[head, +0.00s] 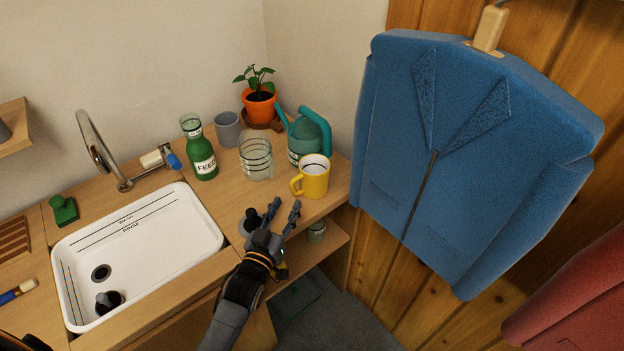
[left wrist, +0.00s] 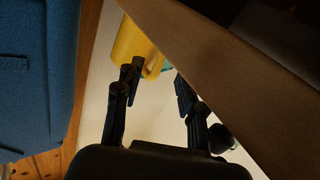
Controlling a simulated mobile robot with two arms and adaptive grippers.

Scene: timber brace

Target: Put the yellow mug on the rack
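The yellow mug (head: 315,177) stands upright near the right end of the wooden counter, its handle to the left. My left gripper (head: 284,208) is open and empty, its two fingers spread, just in front of the mug and lower in the picture. In the left wrist view the mug (left wrist: 130,46) and its handle show beyond the open fingertips (left wrist: 157,80), partly cut off by the counter edge. A slatted reddish-brown piece (head: 14,239) at the far left may be the rack; I cannot tell for sure. My right gripper is not in view.
A teal watering can (head: 304,142), a ringed glass jar (head: 256,158), a grey cup (head: 227,129) and a green bottle (head: 198,150) stand behind or left of the mug. A white sink (head: 190,225) lies left. A blue jacket (head: 470,150) hangs right.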

